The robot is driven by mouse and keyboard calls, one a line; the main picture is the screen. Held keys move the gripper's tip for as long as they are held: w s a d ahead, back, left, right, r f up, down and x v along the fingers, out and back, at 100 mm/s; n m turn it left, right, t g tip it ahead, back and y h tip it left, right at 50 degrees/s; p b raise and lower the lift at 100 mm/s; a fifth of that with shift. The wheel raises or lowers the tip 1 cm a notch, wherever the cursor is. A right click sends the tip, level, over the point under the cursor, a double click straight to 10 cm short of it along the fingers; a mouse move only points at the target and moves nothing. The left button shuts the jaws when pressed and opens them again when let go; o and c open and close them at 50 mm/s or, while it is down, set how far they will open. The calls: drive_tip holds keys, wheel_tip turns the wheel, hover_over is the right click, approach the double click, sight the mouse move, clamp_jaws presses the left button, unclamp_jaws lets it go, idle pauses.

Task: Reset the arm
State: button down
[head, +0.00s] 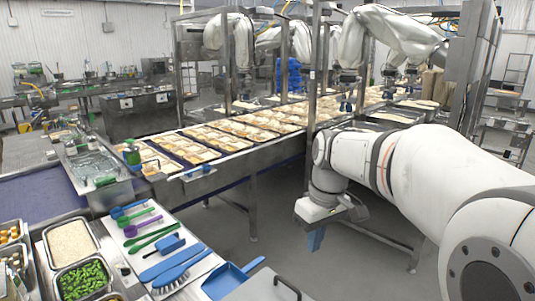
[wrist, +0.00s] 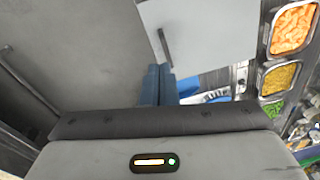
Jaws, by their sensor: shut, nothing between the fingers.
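My gripper (head: 315,240) hangs at the end of my white arm in the right half of the head view. It points down over the grey floor, to the right of the utensil table and in front of the conveyor. Its blue fingers are together with nothing between them. In the wrist view the closed blue fingers (wrist: 158,85) show at the middle, against the floor and the edge of a pale panel with a handle (wrist: 205,35). The fingers look clear of both.
A white table (head: 135,258) holds blue, green and purple utensils, a brush and a blue dustpan (head: 230,279). Pans of rice (head: 70,242) and green vegetables (head: 83,280) stand left. A conveyor (head: 232,170) with food trays runs behind, below other robot arms. Floor around my gripper is clear.

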drive_tip(key=s+d+f+m+t, duration=0.1)
drive_tip(key=s+d+f+m, duration=0.1)
drive_tip(key=s, duration=0.6)
drive_tip(key=s+d+f+m+t+h, duration=0.1)
drive_tip(key=s+d+f+m+t, duration=0.1)
drive_tip(key=s, duration=0.6)
drive_tip(key=shift+d+f+m, duration=0.15)
drive_tip(key=shift+f+m, duration=0.75)
drive_tip(key=shift+m, duration=0.3)
drive_tip(key=shift+s, duration=0.1)
